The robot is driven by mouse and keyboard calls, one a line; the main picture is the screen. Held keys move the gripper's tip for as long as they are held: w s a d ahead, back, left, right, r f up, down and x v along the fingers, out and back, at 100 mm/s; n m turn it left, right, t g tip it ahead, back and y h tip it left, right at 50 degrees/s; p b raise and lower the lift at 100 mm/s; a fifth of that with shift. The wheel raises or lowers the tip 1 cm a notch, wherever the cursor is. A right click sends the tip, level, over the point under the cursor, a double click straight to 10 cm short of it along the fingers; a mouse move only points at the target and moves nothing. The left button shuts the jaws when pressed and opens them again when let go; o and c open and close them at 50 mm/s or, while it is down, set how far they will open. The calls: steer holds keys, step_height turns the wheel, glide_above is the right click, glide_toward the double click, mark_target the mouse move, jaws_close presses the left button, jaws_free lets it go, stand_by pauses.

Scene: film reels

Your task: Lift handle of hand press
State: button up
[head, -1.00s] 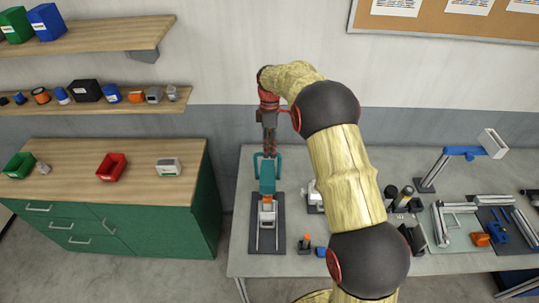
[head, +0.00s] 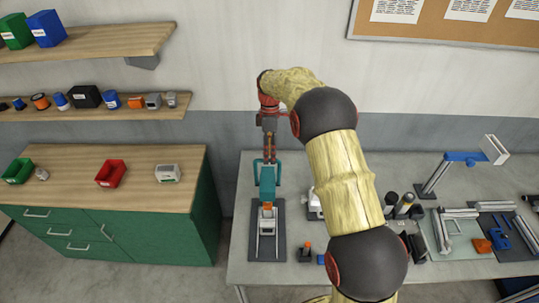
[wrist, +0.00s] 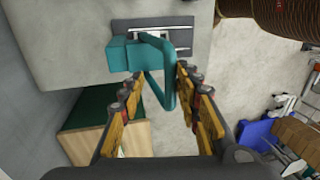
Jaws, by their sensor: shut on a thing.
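The hand press stands on a dark base plate (head: 267,248) at the left end of the grey table. Its teal body (head: 267,182) and looped teal handle (head: 280,172) face up towards my arm. My gripper (head: 270,155) reaches down from above onto the handle end of the press. In the wrist view, the teal handle (wrist: 168,88) lies between the two orange-and-black fingers of my gripper (wrist: 160,82). My gripper is shut on the handle; the exact contact on the left finger is hard to see.
A green cabinet (head: 190,195) with a wooden top stands left of the table (head: 240,190), across a gap. Small parts (head: 306,250) stand right of the press. A blue-armed stand (head: 450,160) and several metal profiles are farther right. Shelves (head: 90,113) hang on the left wall.

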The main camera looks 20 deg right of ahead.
steer(key=shift+o, duration=0.4)
steer(key=shift+r, duration=0.15)
steer(key=v, duration=1.1)
steer(key=shift+w+r, duration=0.15)
steer(key=shift+r, duration=0.25)
